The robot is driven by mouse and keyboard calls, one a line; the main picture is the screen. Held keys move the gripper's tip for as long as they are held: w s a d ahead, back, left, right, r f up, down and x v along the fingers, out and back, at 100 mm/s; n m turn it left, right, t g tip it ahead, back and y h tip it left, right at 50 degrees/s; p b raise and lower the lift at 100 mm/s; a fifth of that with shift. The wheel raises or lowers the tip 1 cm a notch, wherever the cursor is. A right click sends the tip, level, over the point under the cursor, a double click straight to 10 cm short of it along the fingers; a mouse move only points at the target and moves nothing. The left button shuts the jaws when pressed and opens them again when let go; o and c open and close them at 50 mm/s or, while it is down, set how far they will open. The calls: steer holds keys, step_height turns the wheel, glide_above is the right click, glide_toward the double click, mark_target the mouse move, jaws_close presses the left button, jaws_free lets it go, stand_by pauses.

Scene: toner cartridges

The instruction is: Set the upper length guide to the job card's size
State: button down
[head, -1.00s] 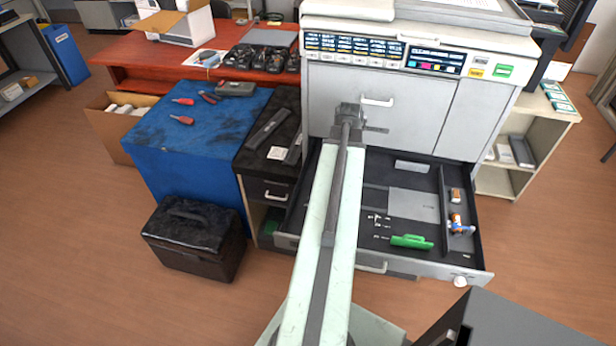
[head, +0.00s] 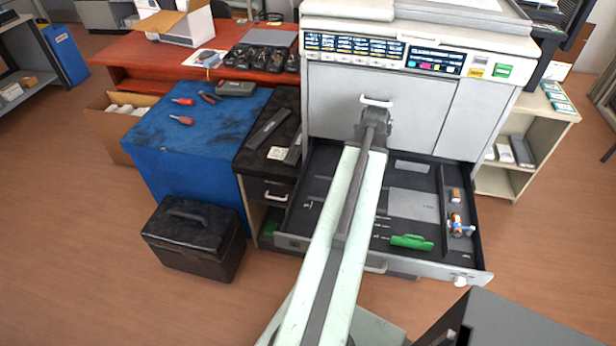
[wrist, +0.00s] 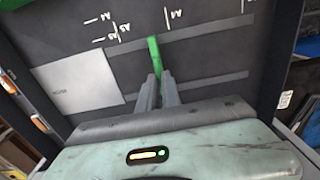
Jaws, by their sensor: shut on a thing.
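A slim green guide (wrist: 154,52) stands in the drawer in the wrist view, across one of two grey slots. My gripper (wrist: 158,80) is shut on its near end. The guide stands a little left of a white size mark (wrist: 167,17) and right of a group of other size marks (wrist: 118,30). The mark lettering is small and upside down, hard to read. In the head view my arm hides the held guide. A second green guide (head: 411,242) lies near the drawer's front. I cannot make out a readable job card.
The open drawer (head: 440,266) sits below the grey machine (head: 400,90). A grey plate (wrist: 78,82) lies left of the held guide in the wrist view. Small orange-labelled bottles (head: 456,222) stand in the drawer's side channel. A blue cabinet (head: 190,150) stands at left.

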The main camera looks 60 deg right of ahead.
steer(key=shift+s+d, duration=0.25)
steer(key=shift+s, duration=0.5)
steer(key=shift+s+d, duration=0.25)
steer(key=shift+s, duration=0.55)
steer(key=shift+s+d, duration=0.25)
steer(key=shift+s, duration=0.5)
steer(key=c, duration=1.7)
jaws_free()
steer(key=shift+s, duration=0.1)
step_height(320, 180, up, 7)
steer(key=p, duration=0.7)
